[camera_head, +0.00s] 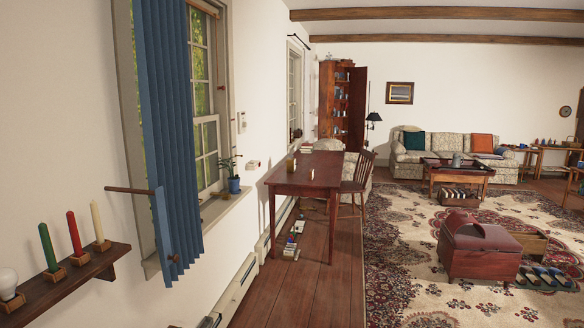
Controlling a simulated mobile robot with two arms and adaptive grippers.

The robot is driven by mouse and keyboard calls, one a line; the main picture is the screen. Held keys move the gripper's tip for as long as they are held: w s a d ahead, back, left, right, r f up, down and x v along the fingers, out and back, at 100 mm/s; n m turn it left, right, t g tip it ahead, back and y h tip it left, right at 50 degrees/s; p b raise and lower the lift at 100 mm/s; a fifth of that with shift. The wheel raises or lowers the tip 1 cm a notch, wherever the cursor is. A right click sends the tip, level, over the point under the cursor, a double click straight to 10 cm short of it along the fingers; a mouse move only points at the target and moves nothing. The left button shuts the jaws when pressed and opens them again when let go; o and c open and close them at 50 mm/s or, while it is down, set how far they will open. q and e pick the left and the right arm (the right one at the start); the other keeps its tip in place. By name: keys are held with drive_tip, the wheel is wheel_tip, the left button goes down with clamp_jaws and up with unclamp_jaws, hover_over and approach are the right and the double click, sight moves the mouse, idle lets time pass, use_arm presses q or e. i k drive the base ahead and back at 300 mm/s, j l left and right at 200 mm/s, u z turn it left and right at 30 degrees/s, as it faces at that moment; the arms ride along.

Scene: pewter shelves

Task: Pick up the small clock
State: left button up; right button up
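A small round dark object that looks like a clock (565,111) hangs on the far white wall at the right edge of the head view. It is too small to tell whether it is the task's small clock. No other clock can be made out. Neither of my grippers shows in this view.
A wall shelf (72,286) with candles is close at left. A wooden table (305,176) with a chair (356,187) stands along the window wall. A red chest (480,250) sits on the patterned rug (400,260). The plank floor (300,285) between wall and rug is mostly bare.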

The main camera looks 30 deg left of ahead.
sight(291, 166)
drive_tip(key=i, duration=0.35)
drive_tip(key=i+j+u, duration=0.1)
drive_tip(key=i+u, duration=0.25)
drive_tip(key=i, duration=0.75)
drive_tip(key=i+l+u, duration=0.3)
drive_tip(key=i, duration=0.75)
drive_tip(key=i+j+u, duration=0.1)
drive_tip(key=i+u, duration=0.25)
drive_tip(key=i, duration=0.55)
drive_tip(key=i+l+u, duration=0.15)
drive_tip(key=i+u, duration=0.25)
drive_tip(key=i, duration=0.5)
